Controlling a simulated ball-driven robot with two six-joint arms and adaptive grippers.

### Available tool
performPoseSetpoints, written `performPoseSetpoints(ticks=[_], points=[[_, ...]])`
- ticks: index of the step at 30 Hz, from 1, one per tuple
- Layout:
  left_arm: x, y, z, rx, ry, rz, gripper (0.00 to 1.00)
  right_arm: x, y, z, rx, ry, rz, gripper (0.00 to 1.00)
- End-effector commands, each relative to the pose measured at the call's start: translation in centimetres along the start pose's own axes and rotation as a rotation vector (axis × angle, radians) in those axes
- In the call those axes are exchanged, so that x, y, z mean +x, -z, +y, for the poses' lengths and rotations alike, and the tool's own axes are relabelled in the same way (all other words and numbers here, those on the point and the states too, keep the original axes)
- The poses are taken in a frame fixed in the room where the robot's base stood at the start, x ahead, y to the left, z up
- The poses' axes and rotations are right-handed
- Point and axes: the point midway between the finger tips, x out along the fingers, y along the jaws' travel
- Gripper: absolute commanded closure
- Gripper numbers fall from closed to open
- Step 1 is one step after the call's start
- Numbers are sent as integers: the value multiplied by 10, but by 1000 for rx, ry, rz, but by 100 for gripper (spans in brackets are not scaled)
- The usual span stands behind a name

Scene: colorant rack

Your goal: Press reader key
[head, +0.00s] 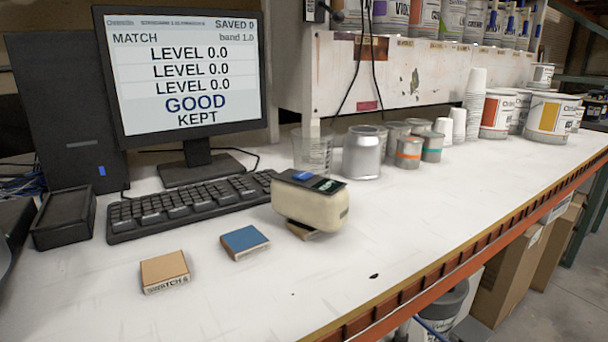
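The reader (311,204) is a cream, rounded device with a dark top, standing on the white bench in front of the keyboard's right end. A blue key (303,176) and a small dark display (328,185) show on its top. The reader sits on top of a small block (303,230), mostly hidden under it. The monitor (188,75) reads MATCH, band 1.0, three lines of LEVEL 0.0, GOOD, KEPT and SAVED 0. Neither of my grippers shows in the head view.
A blue-topped block (244,242) and a tan block (165,272) lie left of the reader. The keyboard (190,206) is behind them. A clear beaker (313,150), a metal can (363,153) and smaller tins stand behind the reader. The bench front (330,290) is mostly clear.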

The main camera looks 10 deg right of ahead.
Motion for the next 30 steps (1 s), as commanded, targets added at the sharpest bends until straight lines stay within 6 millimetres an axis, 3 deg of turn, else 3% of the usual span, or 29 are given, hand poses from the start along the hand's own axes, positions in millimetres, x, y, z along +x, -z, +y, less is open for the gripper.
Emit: performPoseSetpoints(ticks=[8,27,30], points=[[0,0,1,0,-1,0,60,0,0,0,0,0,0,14],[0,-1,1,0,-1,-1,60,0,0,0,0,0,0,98],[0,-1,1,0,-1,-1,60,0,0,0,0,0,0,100]])
